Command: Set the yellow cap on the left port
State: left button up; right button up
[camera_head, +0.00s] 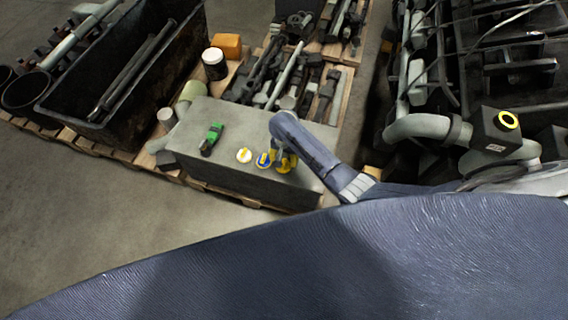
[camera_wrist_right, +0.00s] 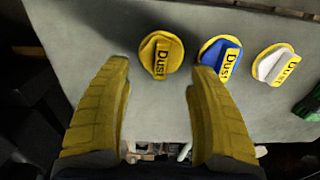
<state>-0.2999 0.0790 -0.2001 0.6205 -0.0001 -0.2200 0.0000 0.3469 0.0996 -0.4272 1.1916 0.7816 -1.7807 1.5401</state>
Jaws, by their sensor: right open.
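The yellow cap (camera_wrist_right: 161,55), a round disc with a raised grip bar marked "Dust", lies on the grey box top (camera_wrist_right: 140,16). In the right wrist view it is just beyond and between the fingertips of my right gripper (camera_wrist_right: 158,72), which is open and empty. In the head view my right gripper (camera_head: 284,160) is low over the right part of the grey box and largely hides the yellow cap. A dark block with a bright yellow ring (camera_head: 508,120) sits on the engine piping at right; I cannot tell whether it is the left port. My left gripper is not in view.
A blue-and-yellow cap (camera_head: 264,160), a white-and-yellow cap (camera_head: 244,155) and a green object (camera_head: 211,138) lie left of my gripper. Pallets of metal parts (camera_head: 290,75), a black bin (camera_head: 150,75) and engine pipes (camera_head: 425,127) surround the box.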

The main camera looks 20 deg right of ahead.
aim_at(284, 161)
jog(key=shift+f, duration=2.55)
jog(key=shift+c, duration=0.5)
jog(key=c, duration=0.8)
